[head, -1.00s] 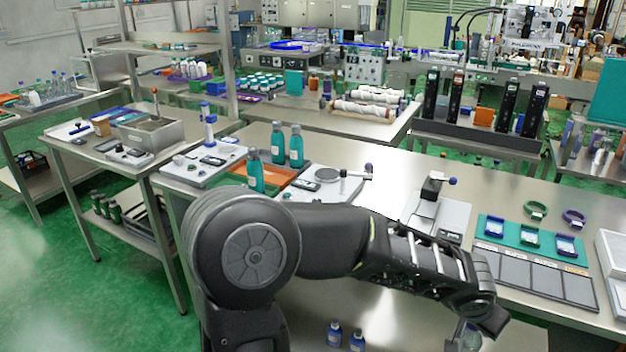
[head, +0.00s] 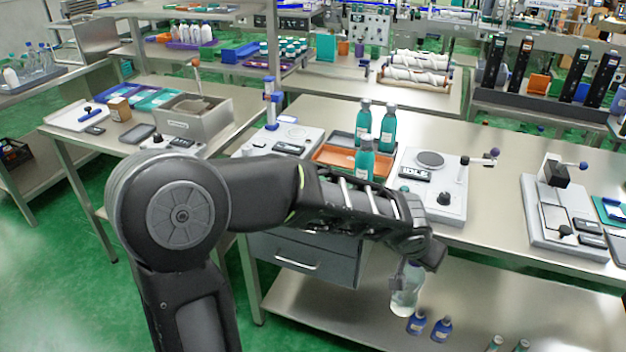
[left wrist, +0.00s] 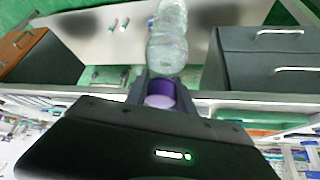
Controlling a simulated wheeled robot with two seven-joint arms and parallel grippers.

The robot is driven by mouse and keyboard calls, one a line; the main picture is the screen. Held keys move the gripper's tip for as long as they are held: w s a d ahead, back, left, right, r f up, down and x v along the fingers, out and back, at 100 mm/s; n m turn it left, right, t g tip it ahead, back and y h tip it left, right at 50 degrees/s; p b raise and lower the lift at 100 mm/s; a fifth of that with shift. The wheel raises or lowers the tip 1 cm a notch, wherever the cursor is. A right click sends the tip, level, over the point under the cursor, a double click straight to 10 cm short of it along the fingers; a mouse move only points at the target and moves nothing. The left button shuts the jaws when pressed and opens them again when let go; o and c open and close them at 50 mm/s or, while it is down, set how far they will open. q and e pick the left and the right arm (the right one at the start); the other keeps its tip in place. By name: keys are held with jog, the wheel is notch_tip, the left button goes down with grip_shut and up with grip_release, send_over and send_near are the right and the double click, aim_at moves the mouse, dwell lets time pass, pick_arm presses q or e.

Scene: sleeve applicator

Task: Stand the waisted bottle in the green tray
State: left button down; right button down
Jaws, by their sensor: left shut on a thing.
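My left gripper (head: 408,268) comes in from the left and is shut on the waisted bottle (head: 405,292), which is clear. The bottle hangs roughly upright in front of the bench, above the lower shelf. In the left wrist view the clear bottle (left wrist: 167,40) extends away from the gripper (left wrist: 160,88), with a purple cap (left wrist: 160,93) between the fingers. A teal-green tray (head: 609,210) is cut off by the right edge of the head view; I cannot tell whether it is the task's green tray. My right gripper is not in view.
Teal bottles (head: 387,130) stand in and by an orange tray (head: 340,160) on the bench. A scale (head: 430,205) and a press-like fixture (head: 560,225) stand to the right. Small blue bottles (head: 441,329) are on the lower shelf (head: 345,310). A drawer unit (head: 310,262) hangs below the bench.

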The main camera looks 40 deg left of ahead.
pick_arm(q)
jog(key=shift+a, duration=0.3)
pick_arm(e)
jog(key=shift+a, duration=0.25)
pick_arm(q)
jog(key=shift+d, duration=0.1)
